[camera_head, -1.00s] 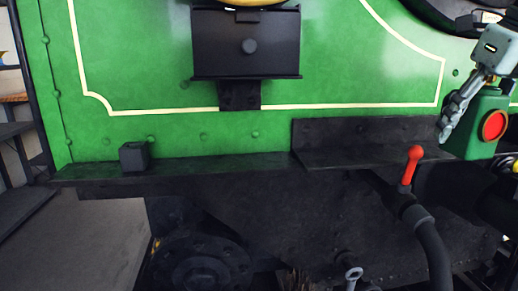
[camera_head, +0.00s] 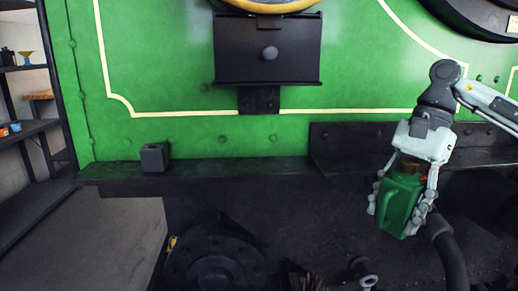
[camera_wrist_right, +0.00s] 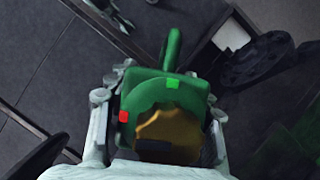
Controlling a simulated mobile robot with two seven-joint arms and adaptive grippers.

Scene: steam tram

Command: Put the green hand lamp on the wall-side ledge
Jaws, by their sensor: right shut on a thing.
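The green hand lamp (camera_head: 397,208) is between the fingers of my right gripper (camera_head: 402,200). It is held in the air, a little tilted, in front of the black right-hand part of the tram front. The right wrist view shows the lamp (camera_wrist_right: 150,88) from above, with its brass cap, green handle and a finger (camera_wrist_right: 103,105) on either side. A black ledge (camera_head: 225,169) runs along the bottom of the green tram front, left of the lamp. At its right is a section with a raised back plate (camera_head: 350,137), partly hidden by my arm. My left gripper is not in view.
A small dark block (camera_head: 154,157) stands on the ledge's left part; the ledge between it and the raised section is clear. A black box (camera_head: 268,50) is fixed above. A thick hose (camera_head: 450,255) hangs just behind the lamp. Shelves (camera_head: 30,130) stand at far left.

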